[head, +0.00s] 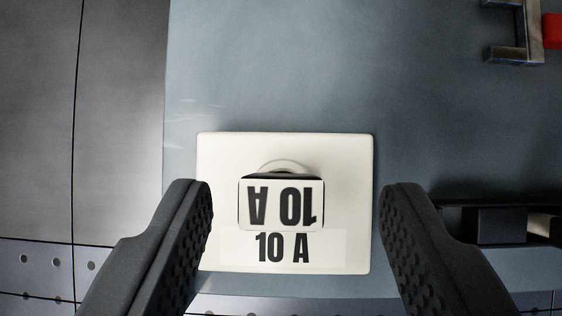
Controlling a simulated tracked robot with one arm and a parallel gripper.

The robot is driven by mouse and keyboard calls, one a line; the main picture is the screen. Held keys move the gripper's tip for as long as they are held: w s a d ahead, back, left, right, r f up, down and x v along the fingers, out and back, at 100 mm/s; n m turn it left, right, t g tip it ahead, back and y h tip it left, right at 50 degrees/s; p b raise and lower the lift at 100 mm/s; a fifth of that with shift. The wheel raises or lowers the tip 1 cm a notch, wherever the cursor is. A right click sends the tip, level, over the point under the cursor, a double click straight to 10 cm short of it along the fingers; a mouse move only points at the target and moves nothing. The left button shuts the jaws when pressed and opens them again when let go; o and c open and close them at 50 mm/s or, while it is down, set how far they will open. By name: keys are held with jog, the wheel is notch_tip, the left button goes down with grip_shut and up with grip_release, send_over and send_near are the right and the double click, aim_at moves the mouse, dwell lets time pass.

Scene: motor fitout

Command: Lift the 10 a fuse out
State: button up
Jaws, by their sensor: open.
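The 10 A fuse (281,203) is a small block with a white face, marked "10 A" upside down in the picture. It sits at the middle of a white square base plate (220,155), which carries its own upright "10 A" label below the fuse. A pale rounded part shows just behind the fuse. My gripper (295,198) is open, with one dark ridged finger on each side of the plate. The fuse lies between the fingers with a wide gap on both sides, and neither finger touches it. The fuse's lower body is hidden under its face.
The plate is on a blue-grey panel (270,65), clear above the fuse. A metal bracket (515,55) with a red part (552,31) is at the upper right. A dark slotted holder (500,222) lies right of the right finger. Grey floor tiles (118,120) show at left.

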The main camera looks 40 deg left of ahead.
aim_at(281, 224)
jog(key=b+x, duration=0.3)
jog(key=shift+a+f, duration=0.2)
jog(key=shift+f, duration=0.1)
jog(key=shift+w+d+f+b, duration=0.1)
jog(key=shift+w+f+b, duration=0.4)
jog(key=shift+b, duration=0.35)
jog(key=shift+s, duration=0.1)
jog(key=shift+c, duration=0.3)
jog(key=c, duration=1)
